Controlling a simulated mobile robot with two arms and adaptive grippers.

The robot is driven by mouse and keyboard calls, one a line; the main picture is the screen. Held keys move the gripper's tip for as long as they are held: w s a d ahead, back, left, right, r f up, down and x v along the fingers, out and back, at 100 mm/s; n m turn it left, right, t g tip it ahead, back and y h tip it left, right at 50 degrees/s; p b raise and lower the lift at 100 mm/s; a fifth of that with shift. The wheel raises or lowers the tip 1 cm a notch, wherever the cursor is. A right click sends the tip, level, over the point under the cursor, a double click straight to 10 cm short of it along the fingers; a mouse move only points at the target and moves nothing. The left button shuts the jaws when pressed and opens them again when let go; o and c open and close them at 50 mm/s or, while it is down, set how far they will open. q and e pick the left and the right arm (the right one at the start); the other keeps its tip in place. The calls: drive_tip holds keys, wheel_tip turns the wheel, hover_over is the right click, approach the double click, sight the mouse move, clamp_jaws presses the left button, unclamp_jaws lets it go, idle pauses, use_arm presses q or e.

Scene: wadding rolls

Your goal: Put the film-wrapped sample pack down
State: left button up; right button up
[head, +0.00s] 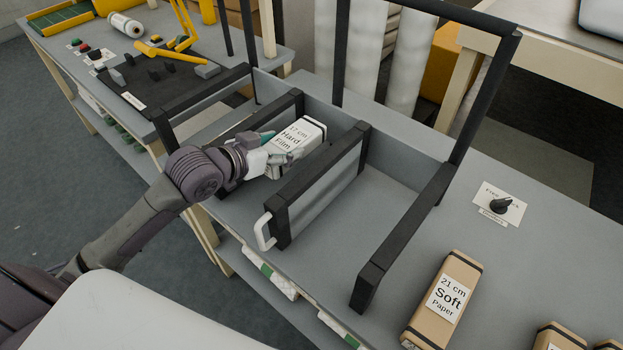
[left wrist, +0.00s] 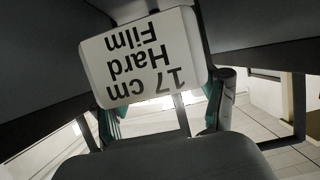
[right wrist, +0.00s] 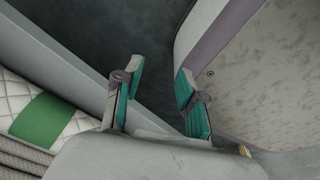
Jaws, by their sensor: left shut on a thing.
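The film-wrapped sample pack (head: 313,130), a white block with a label reading "17 cm Hard Film", is in my left gripper (head: 270,158). It lies between two black-framed upright panels on the grey bench (head: 410,190). In the left wrist view the label of the pack (left wrist: 143,60) shows upside down and close, with the left gripper's fingers (left wrist: 165,115) at its sides. I cannot tell whether the pack touches the bench. My right gripper (right wrist: 158,95) is open and empty in the right wrist view, beside a bench edge. It does not show in the head view.
A tall black frame (head: 485,110) stands behind. A "21 cm Soft Paper" pack (head: 443,300) and a knob on a card (head: 500,204) are at right. The bench between frame and knob is clear.

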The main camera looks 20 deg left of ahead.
use_arm(q)
wheel_tip(320, 180, down, 3)
drive_tip(key=shift+s+a+f, duration=0.1)
drive_tip(key=shift+s, duration=0.05)
drive_tip(key=shift+s+a+f, duration=0.1)
drive_tip(key=shift+f, duration=0.45)
drive_tip(key=shift+s+a+f, duration=0.1)
drive_tip(key=shift+f, duration=0.7)
wheel_tip(320, 180, down, 3)
drive_tip(key=shift+w+d+f+b, duration=0.1)
drive_tip(key=shift+b, duration=0.4)
drive_tip(key=shift+f, duration=0.25)
use_arm(e)
drive_tip(key=shift+s+a+f, duration=0.3)
drive_tip(key=shift+s+f, duration=0.05)
drive_tip(key=shift+s, duration=0.3)
drive_tip(key=shift+s+a+f, duration=0.3)
drive_tip(key=shift+s, duration=0.3)
use_arm(q)
drive_tip(key=o, duration=0.8)
drive_tip(key=shift+f, duration=0.1)
drive_tip(key=o, duration=0.4)
drive_tip(key=shift+c, duration=0.2)
use_arm(e)
drive_tip(key=shift+s, duration=0.45)
